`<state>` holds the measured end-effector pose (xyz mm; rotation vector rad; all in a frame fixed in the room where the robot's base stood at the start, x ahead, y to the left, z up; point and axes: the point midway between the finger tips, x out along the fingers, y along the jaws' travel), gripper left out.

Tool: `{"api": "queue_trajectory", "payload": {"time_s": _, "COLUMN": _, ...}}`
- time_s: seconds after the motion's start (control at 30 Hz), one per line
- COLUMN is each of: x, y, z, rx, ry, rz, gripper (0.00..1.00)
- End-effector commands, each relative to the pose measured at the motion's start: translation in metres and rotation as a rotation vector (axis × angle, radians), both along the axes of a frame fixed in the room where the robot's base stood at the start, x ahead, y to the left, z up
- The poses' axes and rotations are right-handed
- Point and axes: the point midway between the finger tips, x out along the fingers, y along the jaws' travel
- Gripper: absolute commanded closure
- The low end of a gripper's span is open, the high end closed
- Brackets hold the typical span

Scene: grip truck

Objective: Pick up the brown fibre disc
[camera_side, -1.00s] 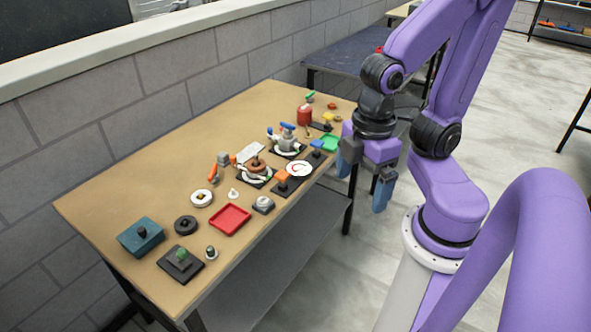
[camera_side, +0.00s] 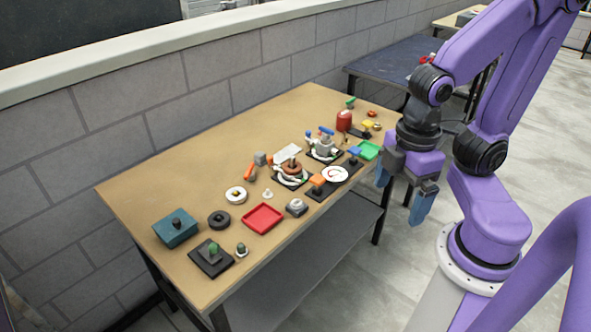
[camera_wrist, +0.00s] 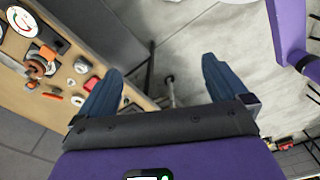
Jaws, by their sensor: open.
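A reddish-brown disc (camera_side: 291,168), which looks like the fibre disc, sits on a fixture with a dark base and pale parts around it, near the middle of the bench. In the wrist view a brown round piece (camera_wrist: 38,69) shows at the left, partly crowded by other parts. My gripper (camera_side: 403,189) is open and empty, with its blue fingers pointing down beyond the bench's right front edge. It is apart from the disc, to its right in the side view.
The bench (camera_side: 160,180) holds many small parts close together. The bench's back left is clear.

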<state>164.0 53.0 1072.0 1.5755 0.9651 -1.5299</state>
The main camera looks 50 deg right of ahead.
Motion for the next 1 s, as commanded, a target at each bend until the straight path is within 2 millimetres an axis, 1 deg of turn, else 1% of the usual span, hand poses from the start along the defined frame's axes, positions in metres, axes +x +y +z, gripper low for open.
{"api": "queue_trajectory", "payload": {"time_s": 0.43, "x": 0.000, "y": 0.000, "z": 0.000, "rx": 0.000, "ry": 0.000, "rz": 0.000, "gripper": 0.00}}
{"api": "queue_trajectory", "payload": {"time_s": 0.47, "x": 0.000, "y": 0.000, "z": 0.000, "rx": 0.000, "ry": 0.000, "rz": 0.000, "gripper": 0.10}}
{"api": "queue_trajectory", "payload": {"time_s": 0.5, "x": 0.000, "y": 0.000, "z": 0.000, "rx": 0.000, "ry": 0.000, "rz": 0.000, "gripper": 0.11}}
{"api": "queue_trajectory", "payload": {"time_s": 0.77, "x": 0.001, "y": 0.000, "z": 0.000, "rx": 0.000, "ry": -0.001, "rz": -0.004, "gripper": 0.11}}
{"api": "queue_trajectory", "payload": {"time_s": 0.87, "x": 0.009, "y": 0.003, "z": 0.001, "rx": -0.006, "ry": -0.006, "rz": -0.055, "gripper": 0.11}}
{"api": "queue_trajectory", "payload": {"time_s": 0.97, "x": 0.030, "y": 0.010, "z": 0.001, "rx": -0.016, "ry": -0.025, "rz": -0.181, "gripper": 0.11}}
{"api": "queue_trajectory", "payload": {"time_s": 1.0, "x": 0.042, "y": 0.013, "z": 0.001, "rx": -0.022, "ry": -0.034, "rz": -0.254, "gripper": 0.11}}
